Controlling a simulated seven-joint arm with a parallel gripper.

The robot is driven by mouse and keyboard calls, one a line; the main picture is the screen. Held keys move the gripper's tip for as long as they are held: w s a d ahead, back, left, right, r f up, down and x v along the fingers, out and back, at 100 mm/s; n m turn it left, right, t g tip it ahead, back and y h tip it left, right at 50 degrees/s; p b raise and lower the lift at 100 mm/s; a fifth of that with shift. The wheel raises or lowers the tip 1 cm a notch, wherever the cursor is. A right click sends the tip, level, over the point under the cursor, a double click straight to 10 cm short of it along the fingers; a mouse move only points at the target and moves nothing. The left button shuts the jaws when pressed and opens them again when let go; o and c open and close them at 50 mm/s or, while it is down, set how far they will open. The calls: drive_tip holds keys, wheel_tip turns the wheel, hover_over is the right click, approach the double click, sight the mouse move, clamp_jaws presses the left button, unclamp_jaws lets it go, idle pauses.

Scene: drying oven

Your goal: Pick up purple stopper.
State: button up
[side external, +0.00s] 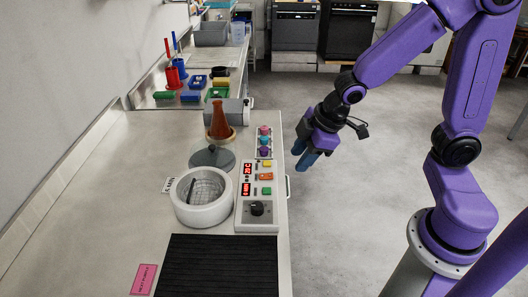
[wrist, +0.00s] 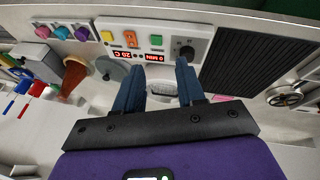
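The purple stopper (side external: 264,151) sits in a small rack on the counter's right edge, at the near end of a row of three. A teal stopper (side external: 264,141) and a pink stopper (side external: 264,130) stand behind it. In the wrist view the purple stopper (wrist: 82,33) is at the upper left, beside the teal one (wrist: 62,32) and the pink one (wrist: 42,31). My gripper (side external: 306,160) is in the air to the right of the rack, past the counter edge. Its two blue fingers (wrist: 158,78) are apart with nothing seen held between them.
A control panel (side external: 257,217) with colored buttons and a knob lies in front of the rack. A white round pot (side external: 203,211), a grey lid (side external: 212,157) and a brown cone-shaped vessel (side external: 220,121) stand left. A black ribbed mat (side external: 218,267) lies nearest.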

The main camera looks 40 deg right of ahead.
drive_tip(key=w+d+f+t, duration=0.1)
drive_tip(key=w+d+f, duration=0.2)
drive_tip(key=w, duration=0.5)
drive_tip(key=m+t+y, duration=0.2)
drive_tip(key=t+y, duration=0.4)
drive_tip(key=y, duration=0.4)
approach(267, 148)
drive_tip(key=x, duration=0.9)
drive_tip(key=shift+a, duration=0.25)
drive_tip(key=c, duration=0.7)
